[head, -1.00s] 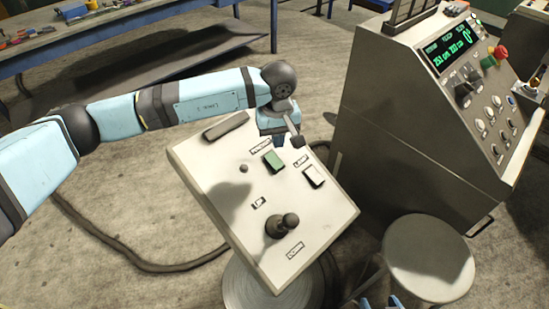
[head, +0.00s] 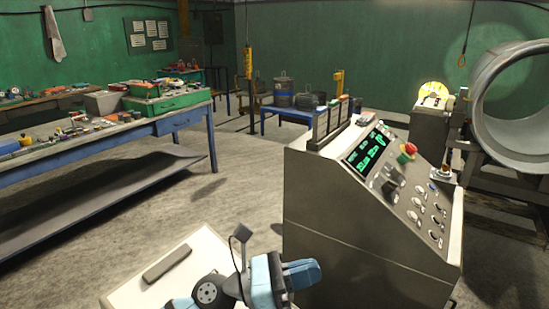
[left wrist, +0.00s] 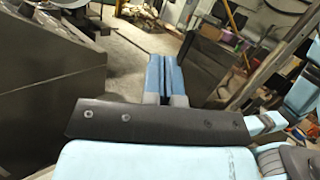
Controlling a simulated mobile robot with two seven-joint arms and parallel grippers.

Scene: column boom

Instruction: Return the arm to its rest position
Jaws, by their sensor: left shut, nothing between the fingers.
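My left gripper (head: 301,273) is low in the middle of the head view, in front of the grey console (head: 345,245) and at the right edge of the white control box (head: 205,255). Its light blue fingers point right. In the left wrist view the two fingers (left wrist: 165,78) lie side by side, shut with nothing between them. Only the upper part of the control box shows, with a dark bar on it; its buttons and lever are out of view. My right gripper is not in view.
The console's sloped face carries a green display (head: 370,151), a red knob (head: 407,149) and several switches. A blue workbench (head: 187,120) with tools stands at the left. A large metal pipe (head: 489,105) is at the right. Open concrete floor lies between bench and console.

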